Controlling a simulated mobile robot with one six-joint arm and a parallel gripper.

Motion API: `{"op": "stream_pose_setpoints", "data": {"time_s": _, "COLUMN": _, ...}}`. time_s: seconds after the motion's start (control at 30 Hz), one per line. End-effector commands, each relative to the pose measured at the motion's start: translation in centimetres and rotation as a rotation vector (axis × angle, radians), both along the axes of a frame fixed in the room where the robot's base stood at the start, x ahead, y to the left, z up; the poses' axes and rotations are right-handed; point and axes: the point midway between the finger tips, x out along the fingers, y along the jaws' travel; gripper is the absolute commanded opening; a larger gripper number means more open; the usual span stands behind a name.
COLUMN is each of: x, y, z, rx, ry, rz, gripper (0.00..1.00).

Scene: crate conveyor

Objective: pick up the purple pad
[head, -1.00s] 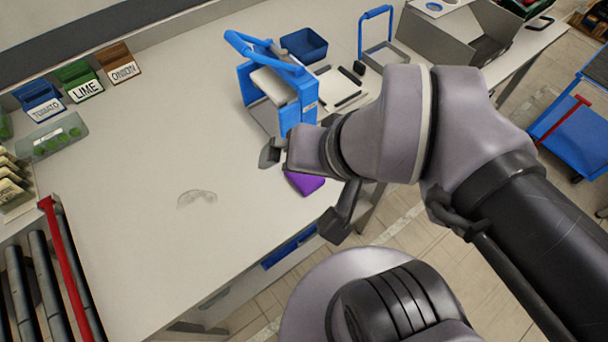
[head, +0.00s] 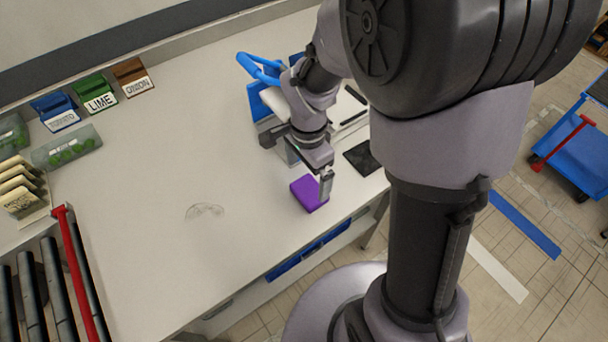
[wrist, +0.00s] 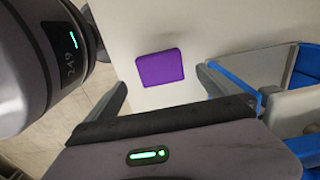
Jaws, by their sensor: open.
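The purple pad (head: 307,195) lies flat on the white table near its front edge, and nothing covers it in the wrist view (wrist: 160,67). My gripper (head: 297,168) is over the table just behind and above the pad, and one finger hides a little of the pad's right side in the head view. In the wrist view my gripper (wrist: 163,85) has its two fingers wide apart, with the pad in line with the gap between them and beyond the tips. The jaws are open and empty, apart from the pad.
A blue-framed device (head: 262,103) stands close behind my gripper, partly hidden by my arm. A dark flat pad (head: 362,158) lies to the right. Labelled bins (head: 98,93) stand at the back left. The table's left middle is mostly clear, and a roller conveyor (head: 40,295) is at front left.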

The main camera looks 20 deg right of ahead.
Motion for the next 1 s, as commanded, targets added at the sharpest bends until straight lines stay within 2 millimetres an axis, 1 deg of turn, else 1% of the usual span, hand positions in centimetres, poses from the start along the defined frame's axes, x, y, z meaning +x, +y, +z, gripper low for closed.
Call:
{"op": "stream_pose_setpoints", "data": {"time_s": 0.03, "x": 0.0, "y": 0.0, "z": -1.0, "rx": 0.000, "ry": 0.000, "rz": 0.001, "gripper": 1.00}}
{"op": "stream_pose_setpoints", "data": {"time_s": 0.17, "x": 0.0, "y": -0.1, "z": -2.0, "rx": 0.000, "ry": -0.001, "rz": 0.001, "gripper": 1.00}}
{"op": "stream_pose_setpoints", "data": {"time_s": 0.23, "x": 0.0, "y": -0.2, "z": -2.8, "rx": 0.000, "ry": 0.000, "rz": 0.000, "gripper": 1.00}}
{"op": "stream_pose_setpoints", "data": {"time_s": 0.4, "x": 0.1, "y": -0.6, "z": -6.4, "rx": 0.001, "ry": 0.001, "rz": 0.001, "gripper": 1.00}}
{"op": "stream_pose_setpoints", "data": {"time_s": 0.43, "x": 0.1, "y": -0.6, "z": -6.8, "rx": 0.000, "ry": 0.002, "rz": 0.001, "gripper": 1.00}}
{"op": "stream_pose_setpoints", "data": {"time_s": 0.5, "x": 0.2, "y": -0.6, "z": -7.0, "rx": 0.000, "ry": -0.001, "rz": 0.002, "gripper": 1.00}}
{"op": "stream_pose_setpoints", "data": {"time_s": 0.63, "x": 0.2, "y": -0.6, "z": -6.7, "rx": 0.001, "ry": -0.002, "rz": 0.002, "gripper": 1.00}}
{"op": "stream_pose_setpoints", "data": {"time_s": 0.67, "x": 0.2, "y": -0.6, "z": -6.7, "rx": 0.001, "ry": -0.002, "rz": 0.002, "gripper": 0.96}}
{"op": "stream_pose_setpoints", "data": {"time_s": 0.7, "x": 0.2, "y": -0.6, "z": -6.7, "rx": 0.001, "ry": -0.002, "rz": 0.002, "gripper": 0.88}}
{"op": "stream_pose_setpoints", "data": {"time_s": 0.77, "x": 0.2, "y": -0.6, "z": -6.7, "rx": 0.001, "ry": -0.002, "rz": 0.002, "gripper": 0.76}}
{"op": "stream_pose_setpoints", "data": {"time_s": 0.9, "x": 0.2, "y": -0.6, "z": -6.7, "rx": 0.001, "ry": -0.002, "rz": 0.002, "gripper": 0.49}}
{"op": "stream_pose_setpoints", "data": {"time_s": 0.97, "x": 0.2, "y": -0.6, "z": -6.7, "rx": 0.001, "ry": -0.002, "rz": 0.002, "gripper": 0.37}}
{"op": "stream_pose_setpoints", "data": {"time_s": 1.0, "x": 0.2, "y": -0.6, "z": -6.7, "rx": 0.001, "ry": -0.002, "rz": 0.002, "gripper": 0.37}}
